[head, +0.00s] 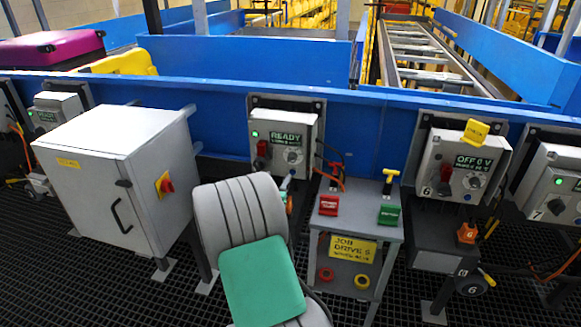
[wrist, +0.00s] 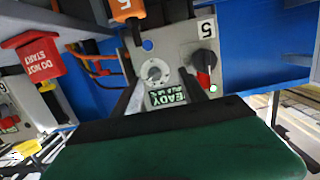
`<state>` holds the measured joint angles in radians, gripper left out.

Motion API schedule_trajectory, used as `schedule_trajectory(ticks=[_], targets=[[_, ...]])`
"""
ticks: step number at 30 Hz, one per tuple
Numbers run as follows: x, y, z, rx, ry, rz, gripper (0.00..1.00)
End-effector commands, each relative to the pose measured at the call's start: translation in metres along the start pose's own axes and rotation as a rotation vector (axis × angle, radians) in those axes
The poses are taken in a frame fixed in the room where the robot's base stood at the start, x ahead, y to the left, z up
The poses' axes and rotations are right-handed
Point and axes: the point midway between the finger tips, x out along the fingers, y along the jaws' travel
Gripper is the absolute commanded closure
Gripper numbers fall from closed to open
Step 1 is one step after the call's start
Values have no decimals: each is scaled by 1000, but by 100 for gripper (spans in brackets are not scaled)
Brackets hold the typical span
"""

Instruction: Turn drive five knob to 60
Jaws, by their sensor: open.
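The drive five box (head: 268,132) is on the blue conveyor side in the head view, with a lit READY display (head: 287,139), a round grey knob (head: 293,156) and a red-handled switch (head: 262,149). In the wrist view the box is upside down, with a "5" label (wrist: 207,27), the knob (wrist: 155,73) and the display (wrist: 167,96). My gripper (wrist: 161,78) is open and empty. Its fingertips appear on either side of the knob in the wrist view; I cannot tell whether they touch it. In the head view my arm hides most of the gripper.
A stand right of my arm carries a red DO NOT START tag (head: 328,205), a green tag (head: 389,214) and a yellow job sign (head: 354,249). The drive six box (head: 462,165) reads OFF. A grey cabinet (head: 120,180) stands left. An orange "5" tag (wrist: 126,9) is near the box.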

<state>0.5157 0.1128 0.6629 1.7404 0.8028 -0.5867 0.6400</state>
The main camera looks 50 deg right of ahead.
Motion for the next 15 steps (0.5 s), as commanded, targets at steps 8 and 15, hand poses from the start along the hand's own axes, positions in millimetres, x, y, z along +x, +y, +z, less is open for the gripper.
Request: schedule_trajectory(ticks=[8,15], targets=[[34,20,-11,-9,148,3,50],[79,19,-17,-8,147,1,50]])
